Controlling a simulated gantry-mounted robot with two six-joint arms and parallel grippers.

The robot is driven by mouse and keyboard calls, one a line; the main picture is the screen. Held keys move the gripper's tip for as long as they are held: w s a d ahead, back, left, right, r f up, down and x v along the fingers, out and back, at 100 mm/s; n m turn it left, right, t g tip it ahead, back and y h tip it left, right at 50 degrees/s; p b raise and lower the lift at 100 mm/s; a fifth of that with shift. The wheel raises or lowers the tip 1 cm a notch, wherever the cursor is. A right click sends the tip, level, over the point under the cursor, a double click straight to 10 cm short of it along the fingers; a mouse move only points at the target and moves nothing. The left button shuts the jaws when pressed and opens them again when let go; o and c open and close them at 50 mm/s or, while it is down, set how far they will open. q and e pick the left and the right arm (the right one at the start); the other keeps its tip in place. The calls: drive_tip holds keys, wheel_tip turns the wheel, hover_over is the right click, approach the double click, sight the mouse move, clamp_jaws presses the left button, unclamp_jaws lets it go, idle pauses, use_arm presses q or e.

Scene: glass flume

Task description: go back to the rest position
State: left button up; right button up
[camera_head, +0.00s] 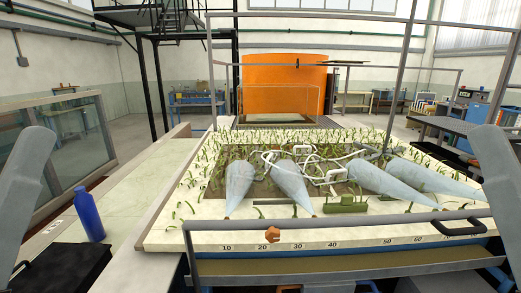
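Grey links of my two arms show at the far left and far right edges of the head view. Neither gripper can be seen; both lie outside the picture. No held object is visible. The flume bed (330,235) lies in front of me, with a pale front edge marked with numbers.
Several grey-blue tapered bodies (288,185), green plants and white tubing lie on the bed. A blue bottle (88,215) stands at left on a pale ledge (135,178). An orange tank (283,85) stands behind.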

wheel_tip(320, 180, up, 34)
drive_tip(key=p, duration=3.1)
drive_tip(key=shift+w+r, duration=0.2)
idle(3.3)
